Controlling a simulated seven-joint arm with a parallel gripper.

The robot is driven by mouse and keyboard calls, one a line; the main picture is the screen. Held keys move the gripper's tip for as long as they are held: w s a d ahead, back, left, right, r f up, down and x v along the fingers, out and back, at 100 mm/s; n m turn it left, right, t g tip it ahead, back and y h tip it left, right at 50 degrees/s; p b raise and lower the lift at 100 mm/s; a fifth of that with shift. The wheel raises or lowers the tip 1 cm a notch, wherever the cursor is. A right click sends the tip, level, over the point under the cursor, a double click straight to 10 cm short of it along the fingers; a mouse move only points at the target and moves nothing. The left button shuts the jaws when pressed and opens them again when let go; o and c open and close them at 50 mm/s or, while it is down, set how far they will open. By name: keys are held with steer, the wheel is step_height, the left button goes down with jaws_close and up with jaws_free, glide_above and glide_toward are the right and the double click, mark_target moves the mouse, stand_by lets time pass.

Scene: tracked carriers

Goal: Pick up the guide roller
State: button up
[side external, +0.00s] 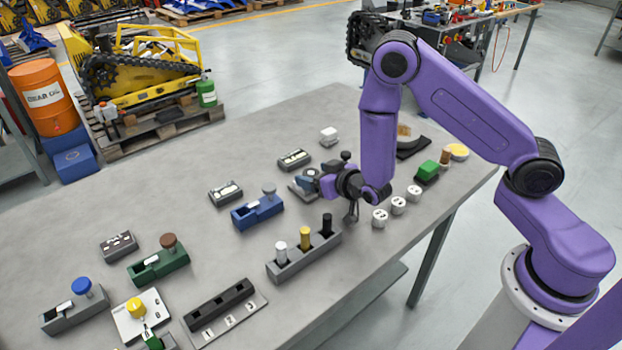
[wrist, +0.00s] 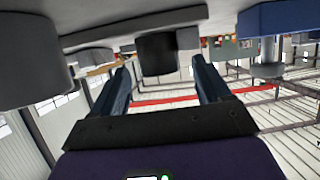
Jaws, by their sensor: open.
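My gripper (side external: 312,182) is low over the far middle of the table, pointing left. In the wrist view my gripper (wrist: 162,62) has its two dark blue fingers spread wide. A dark cylinder (wrist: 157,54) shows in the gap between the fingertips, with clear space on both sides. It adjoins a grey block and looks like the guide roller, but I cannot be sure. In the side view a grey holder (side external: 297,190) is partly hidden by my gripper, and the cylinder is not clearly visible there. Whether the fingertips reach past the cylinder is hard to tell.
A blue holder with a grey-topped peg (side external: 257,209) is to the left, also in the wrist view (wrist: 275,20). A rack with white, yellow and black pegs (side external: 303,257) stands nearer. Bare table (side external: 90,200) lies far left.

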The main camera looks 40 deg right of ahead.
steer(key=c, duration=1.4)
steer(key=shift+r, duration=0.1)
